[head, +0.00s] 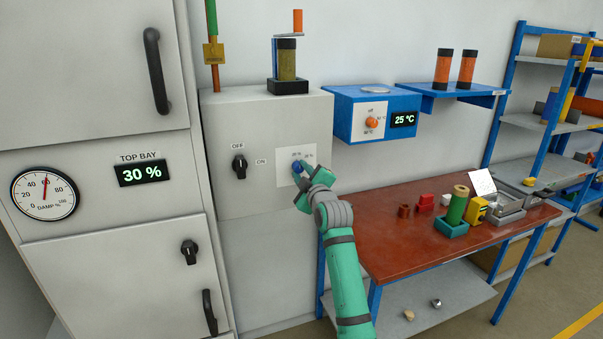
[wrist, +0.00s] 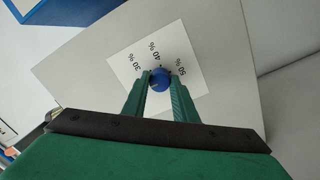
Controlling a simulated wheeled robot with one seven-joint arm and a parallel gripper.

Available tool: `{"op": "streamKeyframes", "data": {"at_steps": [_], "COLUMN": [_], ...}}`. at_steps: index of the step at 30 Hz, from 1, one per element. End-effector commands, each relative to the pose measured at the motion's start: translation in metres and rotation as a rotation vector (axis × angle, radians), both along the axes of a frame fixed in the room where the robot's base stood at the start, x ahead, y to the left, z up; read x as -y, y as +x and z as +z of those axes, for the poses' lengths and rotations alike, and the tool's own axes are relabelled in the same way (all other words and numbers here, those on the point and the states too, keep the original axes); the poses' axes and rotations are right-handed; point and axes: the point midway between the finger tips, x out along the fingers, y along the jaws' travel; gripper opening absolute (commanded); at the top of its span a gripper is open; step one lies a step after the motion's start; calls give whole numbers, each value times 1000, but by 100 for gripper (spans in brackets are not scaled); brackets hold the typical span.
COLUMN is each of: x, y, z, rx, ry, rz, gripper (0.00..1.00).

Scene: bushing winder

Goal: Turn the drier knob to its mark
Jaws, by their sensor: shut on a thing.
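The drier knob appears to be the round blue knob (head: 297,167) on a white plate (head: 283,172) on the grey box. In the wrist view the knob (wrist: 160,79) sits between my fingers, with 30 %, 40 % and 50 % printed around it on the plate (wrist: 128,50). My gripper (head: 301,170) is shut on the blue knob, one finger on each side, as the wrist view (wrist: 160,83) shows. I cannot make out which figure the knob points to. The display (head: 142,172) marked TOP BAY reads 30 %.
A black OFF/ON switch (head: 239,166) is left of the plate. A blue box (head: 346,117) with an orange knob (head: 371,122) and a 25 °C display is to the right. A red-topped table (head: 400,245) holds small parts below. A damp gauge (head: 45,194) is at far left.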

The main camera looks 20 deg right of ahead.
Motion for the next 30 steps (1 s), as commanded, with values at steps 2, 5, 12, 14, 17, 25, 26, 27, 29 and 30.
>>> {"op": "streamKeyframes", "data": {"at_steps": [2, 5, 12, 14, 17, 25, 26, 27, 29, 30], "x": [1, 1, 1, 1, 1, 0, 0, 0, 0, 0], "y": [0, 0, 0, 0, 0, 0, 0, 0, 0, -1], "z": [-3, -3, -3, -3, -3, -1, -1, -1, -1, -1], "rx": [-4, -4, -3, -3, -3, -1, -1, -1, -1, -1], "ry": [-15, -30, -38, -38, -38, -37, -37, -37, -37, -37], "rz": [-1, 0, 0, 0, 0, -1, 0, 0, 0, 0], "gripper": [3, 3, 3, 3, 3, 44, 44, 44, 44, 44]}}
